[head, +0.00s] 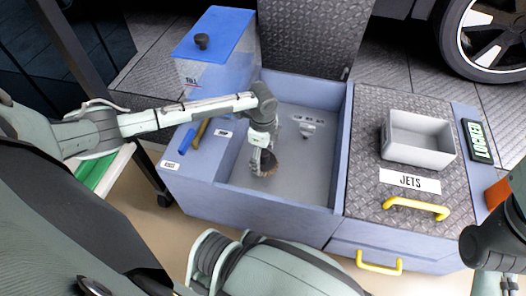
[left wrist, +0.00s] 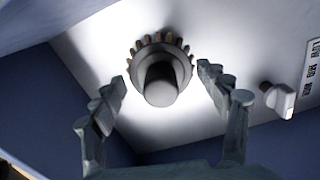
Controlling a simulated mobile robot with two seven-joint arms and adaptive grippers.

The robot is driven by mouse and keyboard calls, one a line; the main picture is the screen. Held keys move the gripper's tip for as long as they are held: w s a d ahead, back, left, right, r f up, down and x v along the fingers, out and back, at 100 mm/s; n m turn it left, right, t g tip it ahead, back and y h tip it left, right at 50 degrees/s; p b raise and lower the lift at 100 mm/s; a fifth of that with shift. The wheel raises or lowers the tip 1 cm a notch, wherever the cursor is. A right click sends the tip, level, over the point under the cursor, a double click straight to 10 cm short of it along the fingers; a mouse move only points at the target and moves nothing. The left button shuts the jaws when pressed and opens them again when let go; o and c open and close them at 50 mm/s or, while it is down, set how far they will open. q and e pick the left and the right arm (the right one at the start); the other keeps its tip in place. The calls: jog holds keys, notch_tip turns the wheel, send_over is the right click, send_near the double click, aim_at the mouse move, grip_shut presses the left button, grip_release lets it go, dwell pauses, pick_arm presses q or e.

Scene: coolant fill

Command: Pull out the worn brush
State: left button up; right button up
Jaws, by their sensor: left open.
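The worn brush (left wrist: 160,78) has a dark round hub ringed by short brown bristles. It sits on the grey floor panel inside the open blue bay. In the head view the brush (head: 269,163) is partly hidden by my left gripper (head: 262,160), which reaches down into the bay. In the left wrist view my left gripper (left wrist: 163,88) is open, with one finger on each side of the brush and visible space between fingers and hub. My right gripper is out of the picture; only part of my right arm shows at the right edge.
A knob (head: 307,128) is on the panel right of the brush; it also shows in the left wrist view (left wrist: 280,99). The bay walls (head: 340,150) surround my gripper. A blue-lidded tank (head: 213,50) stands behind left. A grey tray (head: 420,140) sits on the JETS lid.

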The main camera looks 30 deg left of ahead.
pick_arm(q)
jog(key=shift+c, duration=0.2)
jog(key=c, duration=1.2)
jog(key=o, duration=0.5)
jog(key=c, duration=0.3)
jog(key=shift+r+p, duration=0.4)
jog(key=shift+p, duration=0.2)
jog(key=shift+c, duration=0.8)
jog(key=shift+f, duration=0.1)
